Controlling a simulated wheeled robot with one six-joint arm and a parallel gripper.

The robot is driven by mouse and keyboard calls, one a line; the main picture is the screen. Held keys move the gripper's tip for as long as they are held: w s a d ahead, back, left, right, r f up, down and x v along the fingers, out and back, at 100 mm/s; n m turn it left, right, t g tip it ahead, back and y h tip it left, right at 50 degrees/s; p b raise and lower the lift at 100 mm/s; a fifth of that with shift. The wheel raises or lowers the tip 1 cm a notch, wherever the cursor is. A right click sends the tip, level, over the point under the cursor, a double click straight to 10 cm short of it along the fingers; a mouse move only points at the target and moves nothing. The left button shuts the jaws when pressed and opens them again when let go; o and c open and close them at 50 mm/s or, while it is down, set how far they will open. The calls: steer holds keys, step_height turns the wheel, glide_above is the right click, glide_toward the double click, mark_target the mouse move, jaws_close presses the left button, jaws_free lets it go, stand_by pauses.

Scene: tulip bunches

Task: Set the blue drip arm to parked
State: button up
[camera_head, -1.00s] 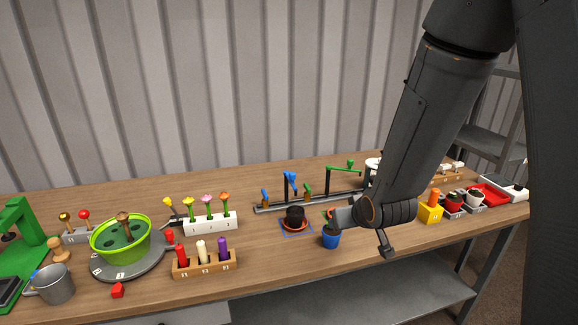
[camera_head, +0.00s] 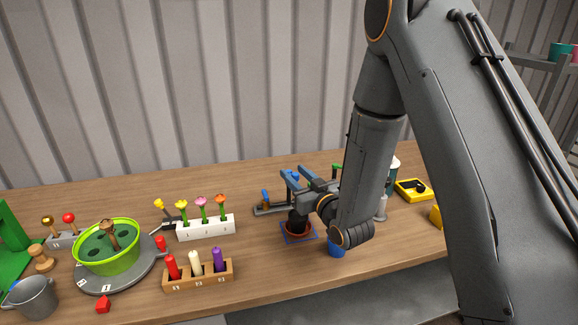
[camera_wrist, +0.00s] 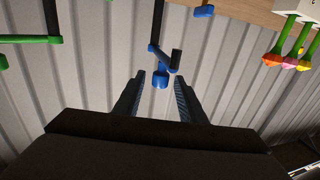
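The blue drip arm (camera_wrist: 160,62) is on a dark post in the wrist view, with a blue nozzle hanging at its end. In the head view its blue top (camera_head: 291,175) shows just behind my gripper. My gripper (camera_head: 291,185) is open, and in the wrist view its two fingers (camera_wrist: 158,88) stand apart on either side of the blue nozzle's end. I cannot tell whether either finger touches it. A blue lever (camera_head: 265,195) is at the left end of the grey rail (camera_head: 268,210). The arm's lower post is hidden by my gripper.
A green drip arm (camera_wrist: 30,39) is at the left of the wrist view.

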steer(key=p+x, duration=0.1)
steer(key=x, duration=0.3)
steer(key=shift+w+a, duration=0.1)
steer(key=shift+w, duration=0.1)
steer(key=shift+c, duration=0.2)
jaws_close()
